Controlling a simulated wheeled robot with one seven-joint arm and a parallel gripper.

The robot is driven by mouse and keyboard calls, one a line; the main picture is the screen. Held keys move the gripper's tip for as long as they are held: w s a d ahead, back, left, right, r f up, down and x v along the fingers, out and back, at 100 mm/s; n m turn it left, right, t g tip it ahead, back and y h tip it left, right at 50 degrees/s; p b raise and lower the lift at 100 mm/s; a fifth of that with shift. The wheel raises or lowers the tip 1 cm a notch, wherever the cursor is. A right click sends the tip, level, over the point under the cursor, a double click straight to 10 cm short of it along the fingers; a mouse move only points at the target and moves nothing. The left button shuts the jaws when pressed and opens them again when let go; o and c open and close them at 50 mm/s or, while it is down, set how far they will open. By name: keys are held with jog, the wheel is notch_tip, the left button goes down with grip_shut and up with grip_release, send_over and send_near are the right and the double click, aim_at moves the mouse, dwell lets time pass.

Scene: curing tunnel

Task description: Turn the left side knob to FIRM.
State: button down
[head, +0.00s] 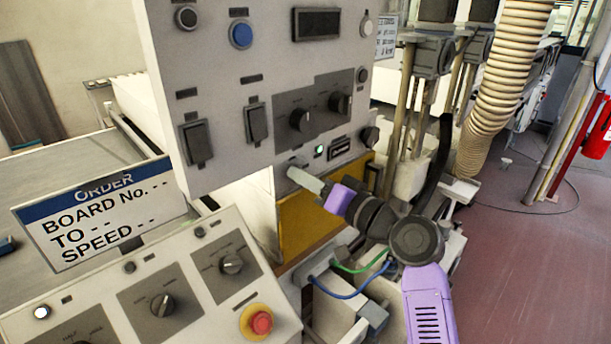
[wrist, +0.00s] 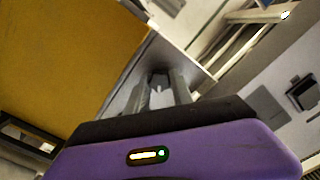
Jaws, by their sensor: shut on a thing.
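My gripper (head: 294,172) reaches the lower edge of the upright grey panel (head: 220,85) in the head view. In the wrist view my gripper (wrist: 160,91) has its two grey fingers closed around a small grey knob (wrist: 160,75) on a grey metal face. This looks like the left side knob; in the head view only a little of it shows at the fingertips. The fingers hide most of the knob and any pointer. I cannot read a FIRM mark or tell which way the knob is turned.
Another dark knob (head: 370,137) sits at the panel's lower right. A sloped console (head: 190,270) with dials and a red stop button (head: 261,322) is below left. A yellow plate (head: 310,218) is close under my gripper. A ribbed hose (head: 500,80) hangs at right.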

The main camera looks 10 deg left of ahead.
jog(key=shift+f+m+p, duration=0.1)
jog(key=shift+m+p, duration=1.3)
jog(key=shift+m, duration=1.9)
jog(key=c, duration=1.1)
grip_release()
jog(key=shift+d, duration=0.1)
jog(key=b+v, duration=0.1)
jog(key=v, duration=0.6)
jog(key=shift+s+d+b, duration=0.2)
jog(key=shift+d+b, duration=0.1)
jog(key=shift+b, duration=0.1)
